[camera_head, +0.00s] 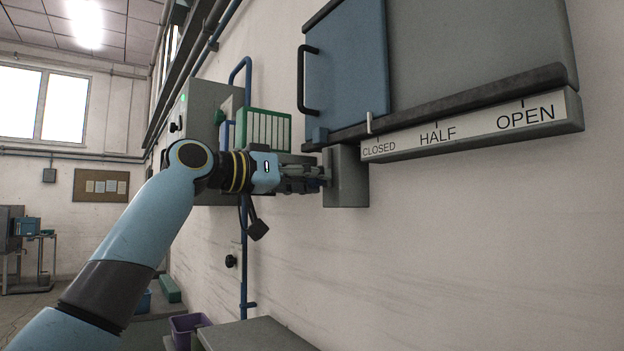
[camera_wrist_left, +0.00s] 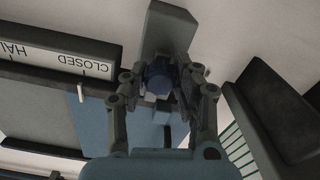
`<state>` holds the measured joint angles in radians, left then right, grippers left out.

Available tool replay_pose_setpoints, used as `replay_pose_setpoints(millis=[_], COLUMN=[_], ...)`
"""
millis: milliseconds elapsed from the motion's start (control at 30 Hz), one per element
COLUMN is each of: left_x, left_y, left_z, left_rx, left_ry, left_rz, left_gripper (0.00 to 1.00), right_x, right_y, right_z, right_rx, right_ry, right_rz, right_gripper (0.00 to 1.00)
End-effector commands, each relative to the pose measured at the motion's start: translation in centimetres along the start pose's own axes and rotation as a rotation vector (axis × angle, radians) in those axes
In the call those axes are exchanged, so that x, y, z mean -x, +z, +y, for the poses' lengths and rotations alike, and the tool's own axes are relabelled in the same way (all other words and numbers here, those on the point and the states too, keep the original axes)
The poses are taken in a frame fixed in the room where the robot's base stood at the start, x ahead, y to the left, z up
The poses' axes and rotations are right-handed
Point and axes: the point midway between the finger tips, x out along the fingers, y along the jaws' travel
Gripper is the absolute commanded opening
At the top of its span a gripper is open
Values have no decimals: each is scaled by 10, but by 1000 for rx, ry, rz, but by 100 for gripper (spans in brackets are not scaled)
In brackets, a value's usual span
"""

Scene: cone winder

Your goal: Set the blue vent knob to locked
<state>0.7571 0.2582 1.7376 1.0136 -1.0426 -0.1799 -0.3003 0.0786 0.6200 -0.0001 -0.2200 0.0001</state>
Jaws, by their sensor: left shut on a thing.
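The blue vent knob (camera_wrist_left: 158,76) shows in the wrist view, in front of a grey block (camera_wrist_left: 170,30). In the head view this grey block (camera_head: 346,178) sits on the wall below the blue sliding panel (camera_head: 350,70). My left gripper (camera_head: 318,180) reaches the block from the left. In the wrist view the fingers of my left gripper (camera_wrist_left: 162,82) are on both sides of the knob and shut on it. The fingers hide much of the knob, and its setting cannot be read. My right gripper is not in view.
A label strip (camera_head: 470,128) reads CLOSED, HALF and OPEN; a white pointer (camera_head: 369,122) stands at CLOSED. The panel has a black handle (camera_head: 307,80). A green-and-white slatted box (camera_head: 263,130) and a grey cabinet (camera_head: 190,110) are close behind my arm. The wall at lower right is clear.

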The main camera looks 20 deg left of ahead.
Motion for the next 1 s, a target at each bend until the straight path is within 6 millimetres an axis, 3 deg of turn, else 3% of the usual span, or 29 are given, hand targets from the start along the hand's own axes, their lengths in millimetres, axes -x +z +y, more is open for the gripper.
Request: replay_pose_setpoints(millis=[200, 467, 500, 667, 1000], left_x=[0, 0, 0, 0, 4], left_y=[-37, -38, -38, -37, -35], left_z=[8, 8, 9, 8, 7], left_rx=[-3, -4, -5, -4, -2], left_ry=[0, 0, 0, 0, -1], left_rz=[3, 9, 9, 7, 3], left_gripper=[0, 0, 30, 51, 53], right_x=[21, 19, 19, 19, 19], right_y=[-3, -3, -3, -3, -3], right_z=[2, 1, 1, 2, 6], right_rx=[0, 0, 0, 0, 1], right_ry=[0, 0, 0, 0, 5], right_rz=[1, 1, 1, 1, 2], right_gripper=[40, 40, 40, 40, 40])
